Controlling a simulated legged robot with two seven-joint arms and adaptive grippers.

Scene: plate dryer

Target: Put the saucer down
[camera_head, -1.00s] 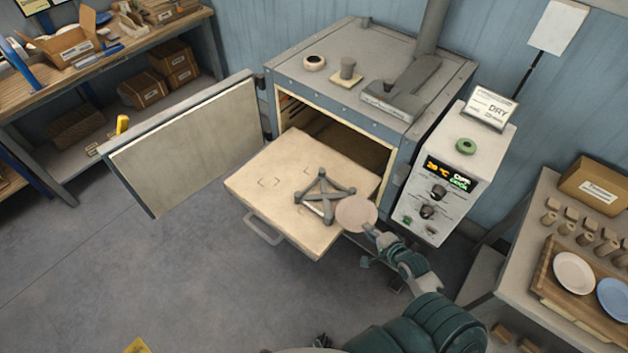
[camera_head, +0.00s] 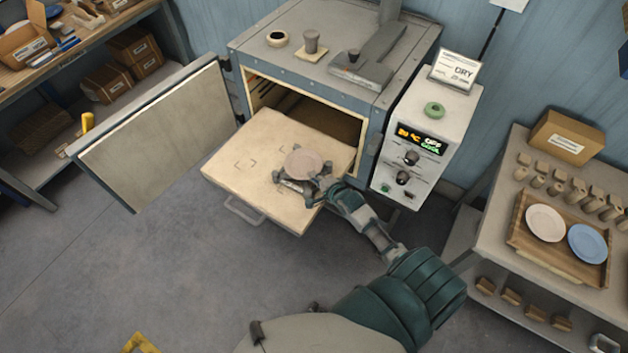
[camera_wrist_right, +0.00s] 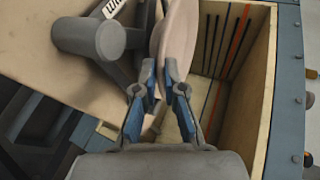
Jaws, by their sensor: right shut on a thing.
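The round pinkish-beige saucer (camera_head: 304,162) is over the grey stand (camera_head: 290,187) on the dryer's pulled-out shelf (camera_head: 236,160). It covers most of the stand in the head view; I cannot tell whether it touches it. My right gripper (camera_head: 324,184) is shut on the saucer's near right rim. In the right wrist view the saucer (camera_wrist_right: 182,32) shows nearly edge-on between the fingertips (camera_wrist_right: 165,75). A grey rounded end of the stand (camera_wrist_right: 92,38) is left of the fingers. My left gripper is out of view.
The dryer (camera_head: 300,65) stands behind the shelf, its door (camera_head: 155,135) swung open to the left. The control box (camera_head: 425,135) is close to the right. A tray (camera_head: 520,235) with a white plate (camera_head: 546,223) and a blue plate (camera_head: 587,243) is on the right-hand table.

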